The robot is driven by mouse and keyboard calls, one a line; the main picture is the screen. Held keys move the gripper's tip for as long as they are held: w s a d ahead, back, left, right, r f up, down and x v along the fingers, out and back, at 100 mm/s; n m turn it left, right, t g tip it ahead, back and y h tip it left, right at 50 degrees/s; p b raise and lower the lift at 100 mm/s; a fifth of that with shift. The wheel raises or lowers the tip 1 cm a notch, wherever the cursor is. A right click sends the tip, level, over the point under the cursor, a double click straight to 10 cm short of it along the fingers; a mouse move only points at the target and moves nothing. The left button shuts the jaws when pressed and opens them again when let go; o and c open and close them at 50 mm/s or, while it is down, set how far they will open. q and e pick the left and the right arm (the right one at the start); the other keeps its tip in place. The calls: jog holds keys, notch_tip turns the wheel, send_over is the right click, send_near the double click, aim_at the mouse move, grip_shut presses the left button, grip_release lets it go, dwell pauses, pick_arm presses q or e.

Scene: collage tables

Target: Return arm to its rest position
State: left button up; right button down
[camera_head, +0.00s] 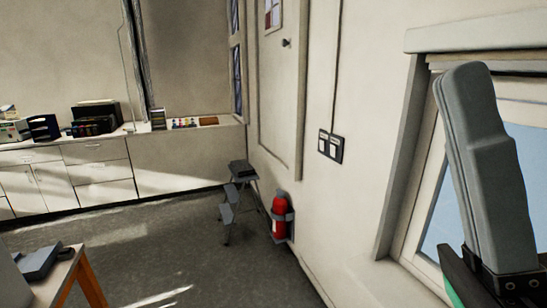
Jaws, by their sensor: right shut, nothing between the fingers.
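My right gripper (470,80) is at the right side of the head view, pointing up. Its grey fingers are pressed together with nothing between them. It is in front of the window (435,215) on the right wall. The lower part of the arm is cut off by the frame's bottom right corner. My left gripper does not show.
A table (66,277) with a grey object (40,262) is at the bottom left. A red fire extinguisher (279,218) and a small step stool (229,215) stand by the right wall. White cabinets (100,172) line the back left. The grey floor between is clear.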

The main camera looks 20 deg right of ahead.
jog(key=w+d+f+n+h, duration=0.1)
jog(key=w+d+f+h, duration=0.25)
jog(key=h, duration=0.65)
notch_tip(320, 180, up, 22)
jog(key=w+n+g+p, duration=0.1)
jog(key=p, duration=2.1)
jog(key=shift+a+r+n, duration=0.15)
jog(key=shift+a+n, duration=0.05)
jog(key=shift+n, duration=0.1)
jog(key=shift+w, duration=0.1)
